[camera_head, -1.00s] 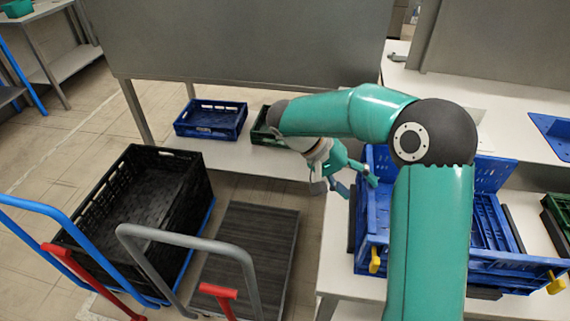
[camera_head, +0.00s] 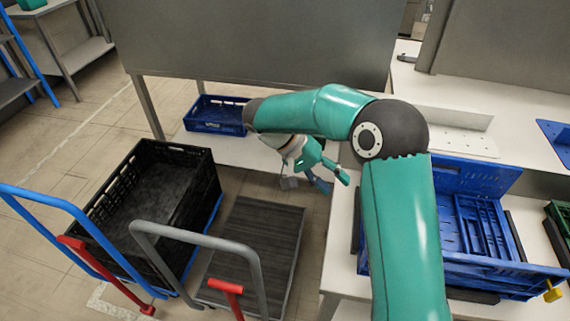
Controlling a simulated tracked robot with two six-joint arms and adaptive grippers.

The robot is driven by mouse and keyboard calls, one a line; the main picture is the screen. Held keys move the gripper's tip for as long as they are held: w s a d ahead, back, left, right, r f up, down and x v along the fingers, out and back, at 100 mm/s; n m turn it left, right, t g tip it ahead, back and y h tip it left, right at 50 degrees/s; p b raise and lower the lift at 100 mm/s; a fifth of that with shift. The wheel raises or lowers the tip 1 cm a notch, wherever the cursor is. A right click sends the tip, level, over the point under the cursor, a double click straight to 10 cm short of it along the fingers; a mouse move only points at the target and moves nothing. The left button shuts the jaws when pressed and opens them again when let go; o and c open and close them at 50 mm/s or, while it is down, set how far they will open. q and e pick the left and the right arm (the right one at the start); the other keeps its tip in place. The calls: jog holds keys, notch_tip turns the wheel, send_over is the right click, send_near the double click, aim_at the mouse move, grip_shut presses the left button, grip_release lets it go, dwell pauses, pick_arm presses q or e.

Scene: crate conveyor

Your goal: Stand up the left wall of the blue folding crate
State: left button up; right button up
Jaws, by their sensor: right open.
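The blue folding crate (camera_head: 470,178) sits on the white table at the right. Its back wall stands up, and a slatted blue panel lies flat inside it. The crate's left side is mostly hidden behind my right arm, so I cannot tell how its left wall stands. My right gripper (camera_head: 333,184) is open and empty, left of the crate and apart from it, near the table's left edge. My left gripper is not in view.
A black crate (camera_head: 205,190) rests on a cart with a blue handle. An empty dark cart (camera_head: 262,235) with a grey handle stands beside it. Another blue crate (camera_head: 218,128) is on a low shelf behind. A green crate (camera_head: 562,215) is at the right edge.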

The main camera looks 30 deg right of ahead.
jog(key=w+a+r+p, duration=0.1)
jog(key=w+a+p, duration=0.5)
jog(key=w+a, duration=0.1)
jog(key=shift+w+a+r+p, duration=0.25)
jog(key=shift+w+a+p, duration=0.05)
jog(key=shift+w+p, duration=0.1)
dwell(0.6)
dwell(1.0)
